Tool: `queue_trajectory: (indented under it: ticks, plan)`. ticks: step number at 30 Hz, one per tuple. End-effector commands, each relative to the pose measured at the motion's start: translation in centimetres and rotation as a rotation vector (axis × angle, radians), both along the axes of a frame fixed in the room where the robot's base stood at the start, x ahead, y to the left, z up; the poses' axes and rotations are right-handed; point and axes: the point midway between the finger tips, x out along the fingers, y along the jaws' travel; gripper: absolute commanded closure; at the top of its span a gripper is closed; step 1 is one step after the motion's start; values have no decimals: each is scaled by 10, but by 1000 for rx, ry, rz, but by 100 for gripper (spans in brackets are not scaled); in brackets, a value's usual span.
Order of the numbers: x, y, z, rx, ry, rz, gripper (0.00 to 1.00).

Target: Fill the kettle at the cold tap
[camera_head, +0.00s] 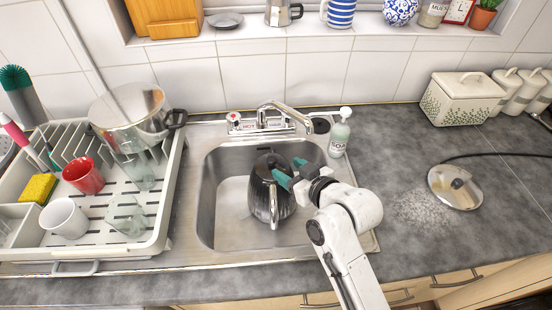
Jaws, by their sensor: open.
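A black kettle (264,197) stands in the steel sink basin, with its silvery handle towards the front. The mixer tap (272,118) is behind the basin, its spout reaching to the right above the back of the basin. A red marking shows at the left tap handle (234,120); the right-hand handle is hard to make out behind the spout. My gripper (289,171) has teal fingertips and is open at the kettle's upper right side. I cannot tell whether it touches the kettle. No water stream is visible.
A soap bottle (340,134) stands at the sink's back right corner. A dish rack (100,237) with a pot (130,117), mugs and glasses fills the left.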

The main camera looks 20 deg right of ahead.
Motion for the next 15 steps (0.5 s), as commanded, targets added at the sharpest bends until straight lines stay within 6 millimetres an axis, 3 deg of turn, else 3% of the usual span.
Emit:
queue_trajectory:
  ticks: [6,15]
  plan:
    - [34,8,-12,0,0,1,43]
    - [55,12,-23,0,0,1,43]
